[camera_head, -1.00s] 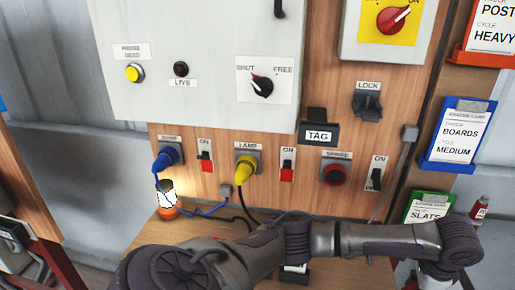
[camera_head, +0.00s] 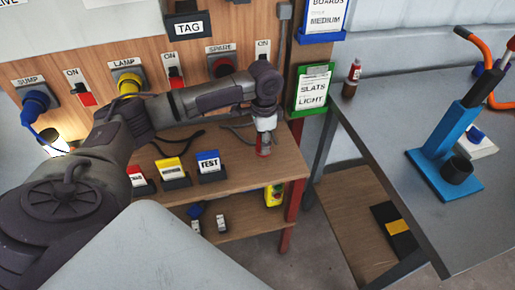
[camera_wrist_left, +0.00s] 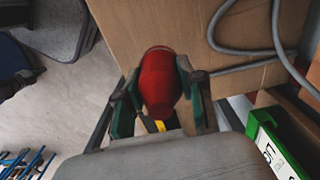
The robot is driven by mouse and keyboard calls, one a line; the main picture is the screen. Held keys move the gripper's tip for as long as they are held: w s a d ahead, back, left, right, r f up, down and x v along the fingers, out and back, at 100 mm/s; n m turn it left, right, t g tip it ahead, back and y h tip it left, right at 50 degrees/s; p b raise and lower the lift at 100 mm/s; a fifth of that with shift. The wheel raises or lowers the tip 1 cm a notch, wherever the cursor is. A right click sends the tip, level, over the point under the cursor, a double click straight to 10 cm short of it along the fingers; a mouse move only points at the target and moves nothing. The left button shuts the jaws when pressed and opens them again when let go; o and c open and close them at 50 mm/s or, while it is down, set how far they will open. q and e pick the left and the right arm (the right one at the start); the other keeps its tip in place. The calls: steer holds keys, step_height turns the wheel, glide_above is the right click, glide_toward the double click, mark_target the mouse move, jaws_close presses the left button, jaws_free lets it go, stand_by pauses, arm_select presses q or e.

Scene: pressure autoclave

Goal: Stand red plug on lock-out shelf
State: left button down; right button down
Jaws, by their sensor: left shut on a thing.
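A red plug (camera_wrist_left: 160,82) is between the fingers of my left gripper (camera_wrist_left: 160,98) in the left wrist view, with its rounded end pointing away from the wrist. In the head view my left gripper (camera_head: 265,128) points down over the right end of the upper wooden shelf (camera_head: 235,180), and a bit of red plug (camera_head: 263,148) shows below it. I cannot tell whether the plug touches the wood. The wooden surface (camera_wrist_left: 190,25) also shows beyond the plug in the left wrist view. My right gripper is not in view.
Red, yellow and blue tag holders (camera_head: 209,166) stand left of the gripper on the upper shelf. A grey cable (camera_head: 238,125) lies behind it. A lower shelf (camera_head: 245,222) holds a yellow bottle (camera_head: 274,194). A green card holder (camera_head: 312,88) and grey bench (camera_head: 400,130) are to the right.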

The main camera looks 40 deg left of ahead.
mark_target(259, 150)
arm_select(q)
steer(key=shift+s+a+f, duration=0.15)
steer(key=shift+a+f, duration=0.35)
steer(key=shift+a, duration=0.15)
steer(key=shift+f, duration=1.95)
steer(key=c, duration=0.7)
jaws_free()
steer(key=shift+r, duration=0.1)
step_height(259, 150, up, 12)
steer(key=shift+f, duration=0.1)
